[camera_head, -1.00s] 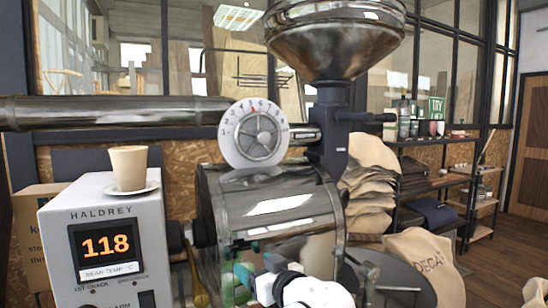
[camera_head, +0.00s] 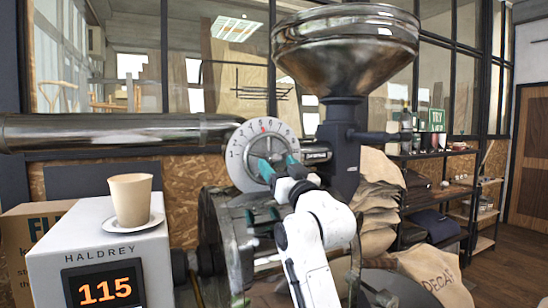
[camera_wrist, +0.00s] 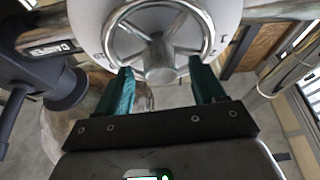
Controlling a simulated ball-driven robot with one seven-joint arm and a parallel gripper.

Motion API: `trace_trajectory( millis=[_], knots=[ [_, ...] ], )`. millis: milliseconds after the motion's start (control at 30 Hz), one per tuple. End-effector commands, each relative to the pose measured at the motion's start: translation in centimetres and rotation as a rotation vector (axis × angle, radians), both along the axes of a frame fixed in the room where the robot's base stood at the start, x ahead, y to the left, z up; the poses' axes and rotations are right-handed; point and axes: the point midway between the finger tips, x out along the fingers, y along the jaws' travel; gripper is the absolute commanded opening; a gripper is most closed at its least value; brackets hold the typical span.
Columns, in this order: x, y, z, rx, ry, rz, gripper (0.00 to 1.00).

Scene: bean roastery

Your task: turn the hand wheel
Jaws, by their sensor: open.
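The hand wheel (camera_head: 262,146) is a spoked metal wheel set in a white numbered dial (camera_head: 239,160) on the roaster, below the hopper. In the wrist view the wheel (camera_wrist: 160,40) fills the upper middle, with its hub and spokes showing. My gripper (camera_head: 278,168) is in front of the wheel and hides its lower right part in the head view. Its two green fingers are open, and in the wrist view the gripper (camera_wrist: 160,82) has the wheel's lower part between or just beyond the fingertips. I cannot tell whether they touch it.
A steel pipe (camera_head: 120,131) runs left from the dial. A steel hopper (camera_head: 345,50) stands above right. A paper cup (camera_head: 131,198) on a saucer sits on the grey control box (camera_head: 95,250), whose display reads 115. Sacks (camera_head: 378,205) and shelves stand at right.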

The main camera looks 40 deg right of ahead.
Motion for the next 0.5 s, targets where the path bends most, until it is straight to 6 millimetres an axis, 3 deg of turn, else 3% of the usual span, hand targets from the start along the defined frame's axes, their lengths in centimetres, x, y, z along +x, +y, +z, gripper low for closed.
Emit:
trace_trajectory(
  millis=[200, 500],
  knots=[
    [2.3, -0.6, 1.0, 0.001, 0.002, 0.000, 0.69],
    [2.9, -0.7, 1.2, 0.000, 0.000, 0.000, 0.69]
  ],
)
